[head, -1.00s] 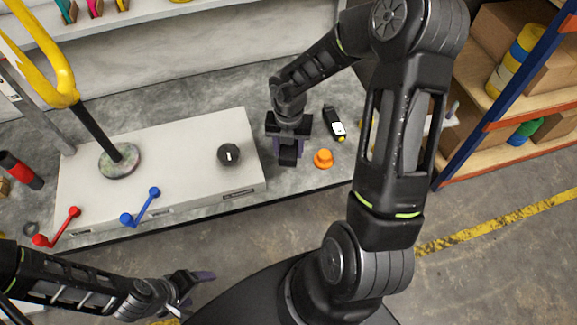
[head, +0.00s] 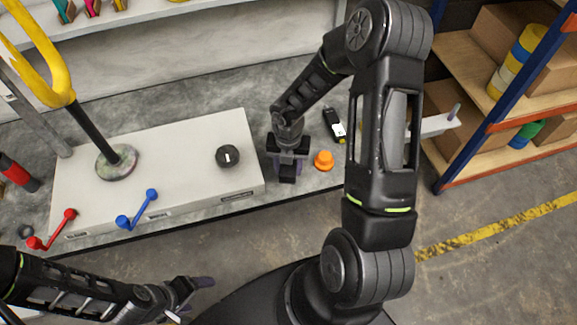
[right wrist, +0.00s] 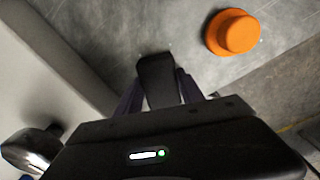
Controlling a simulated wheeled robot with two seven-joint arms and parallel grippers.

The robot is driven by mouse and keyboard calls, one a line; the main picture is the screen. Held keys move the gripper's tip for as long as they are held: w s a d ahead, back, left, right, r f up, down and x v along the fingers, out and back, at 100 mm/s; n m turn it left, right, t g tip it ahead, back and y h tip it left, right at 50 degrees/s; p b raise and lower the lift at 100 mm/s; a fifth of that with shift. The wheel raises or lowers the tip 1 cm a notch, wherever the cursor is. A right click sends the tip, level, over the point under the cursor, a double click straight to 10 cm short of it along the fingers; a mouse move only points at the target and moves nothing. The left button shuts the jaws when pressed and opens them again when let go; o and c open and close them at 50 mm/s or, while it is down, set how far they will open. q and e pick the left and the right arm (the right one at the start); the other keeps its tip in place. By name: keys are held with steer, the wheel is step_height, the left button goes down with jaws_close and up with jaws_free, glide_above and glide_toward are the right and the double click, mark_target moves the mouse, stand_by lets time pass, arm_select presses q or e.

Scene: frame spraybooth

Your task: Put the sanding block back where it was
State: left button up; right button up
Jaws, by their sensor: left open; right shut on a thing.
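My right gripper (head: 287,172) is shut on the dark sanding block (right wrist: 158,80), whose dark end shows between the purple fingers in the right wrist view. In the head view the gripper hides most of the block. They are over the grey bench (head: 262,205), just right of the pale control box and left of the orange knob-shaped thing (head: 323,160). I cannot tell whether the block touches the bench. My left gripper (head: 200,285) is open and empty, in front of the bench at the lower left.
The pale control box (head: 190,185) carries a black dial (head: 228,156), a red lever (head: 55,230) and a blue lever (head: 138,210). A black device with a white label (head: 335,125) lies behind the orange thing, which also shows in the right wrist view (right wrist: 233,32). Shelving stands at right.

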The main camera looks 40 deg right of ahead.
mark_target(289, 167)
steer(key=o, duration=1.2)
step_height(289, 167, up, 12)
steer(key=p, duration=0.3)
steer(key=shift+s, duration=0.15)
stand_by(0.3)
